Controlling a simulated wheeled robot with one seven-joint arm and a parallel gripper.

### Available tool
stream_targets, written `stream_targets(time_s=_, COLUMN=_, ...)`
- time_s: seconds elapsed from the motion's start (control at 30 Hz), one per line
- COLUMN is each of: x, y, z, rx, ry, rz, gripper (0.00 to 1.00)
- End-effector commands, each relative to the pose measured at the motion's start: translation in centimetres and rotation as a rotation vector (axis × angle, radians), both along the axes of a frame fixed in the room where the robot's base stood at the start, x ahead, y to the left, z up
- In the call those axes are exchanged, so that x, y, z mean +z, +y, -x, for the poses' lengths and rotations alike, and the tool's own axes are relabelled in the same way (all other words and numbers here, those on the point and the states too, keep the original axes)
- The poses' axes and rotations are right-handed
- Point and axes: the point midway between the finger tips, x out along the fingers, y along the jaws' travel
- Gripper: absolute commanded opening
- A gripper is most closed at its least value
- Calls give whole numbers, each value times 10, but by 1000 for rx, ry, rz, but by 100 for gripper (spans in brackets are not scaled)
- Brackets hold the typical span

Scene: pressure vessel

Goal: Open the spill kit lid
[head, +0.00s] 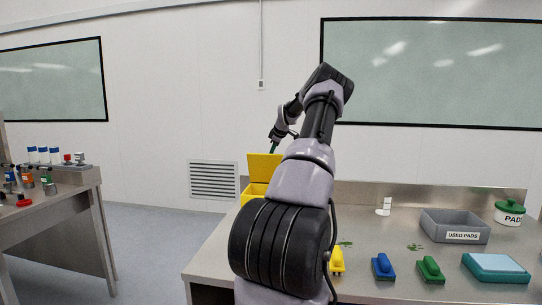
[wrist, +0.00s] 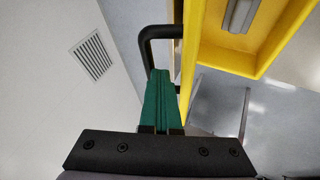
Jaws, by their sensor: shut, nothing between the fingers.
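The yellow spill kit (head: 252,193) stands at the left end of the bench, partly hidden behind my arm. Its yellow lid (head: 264,166) stands raised, roughly upright. In the wrist view the lid (wrist: 187,65) shows nearly edge-on, with a black handle (wrist: 147,45) on its left face. The open yellow box (wrist: 245,62) is right of it, with a grey item inside. My gripper (wrist: 158,75) has green fingers, shut and empty, with tips beside the handle and close to the lid's outer face. Contact cannot be told. In the head view my gripper (head: 273,148) is just above the lid.
Green spots mark the bench. A second table (head: 50,205) stands left, across open floor.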

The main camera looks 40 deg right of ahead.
Motion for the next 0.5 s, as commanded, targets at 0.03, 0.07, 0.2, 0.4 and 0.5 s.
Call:
stream_targets(time_s=0.03, x=0, y=-5, z=-5, rx=0, ry=-1, rz=1, gripper=0)
stream_targets(time_s=0.07, x=1, y=-7, z=-7, rx=0, ry=-1, rz=1, gripper=0)
stream_targets(time_s=0.2, x=1, y=-20, z=-18, rx=0, ry=-1, rz=1, gripper=0)
stream_targets(time_s=0.4, x=-1, y=-34, z=-30, rx=0, ry=-1, rz=1, gripper=0)
stream_targets(time_s=0.5, x=-1, y=-39, z=-34, rx=0, ry=-1, rz=0, gripper=0)
